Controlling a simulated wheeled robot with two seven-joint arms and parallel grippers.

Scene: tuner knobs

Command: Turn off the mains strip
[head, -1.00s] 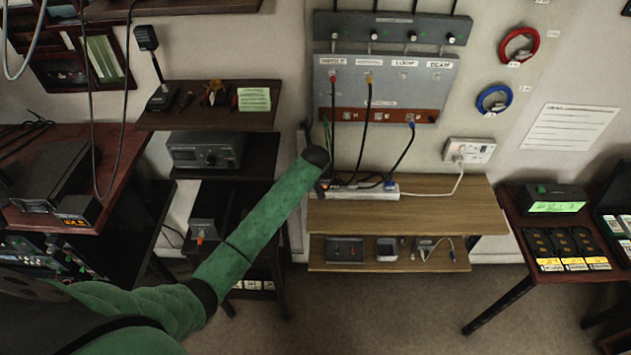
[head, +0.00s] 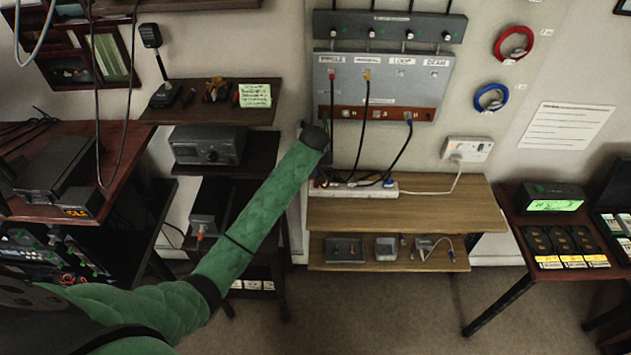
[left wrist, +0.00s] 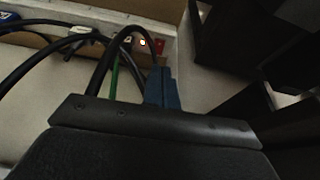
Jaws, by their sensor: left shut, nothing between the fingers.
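The mains strip (head: 352,190) is a white bar with black plugs and cables, lying along the back of the upper wooden shelf. In the left wrist view, the strip's end (left wrist: 168,32) shows a glowing orange-white lamp (left wrist: 142,42) and a red switch (left wrist: 159,46) beside it. My left gripper (left wrist: 163,72) is shut and empty, its blue-grey fingertips just short of the red switch in that picture. I cannot tell whether they touch. In the head view my green left arm ends above the strip's left end, and the fingers are mostly hidden. My right gripper is not in view.
Black cables and a green one (left wrist: 114,80) hang close to the left fingers. A grey panel (head: 385,85) hangs above the strip, and a white wall socket (head: 467,149) is to its right. The right part of the wooden shelf (head: 450,210) is clear.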

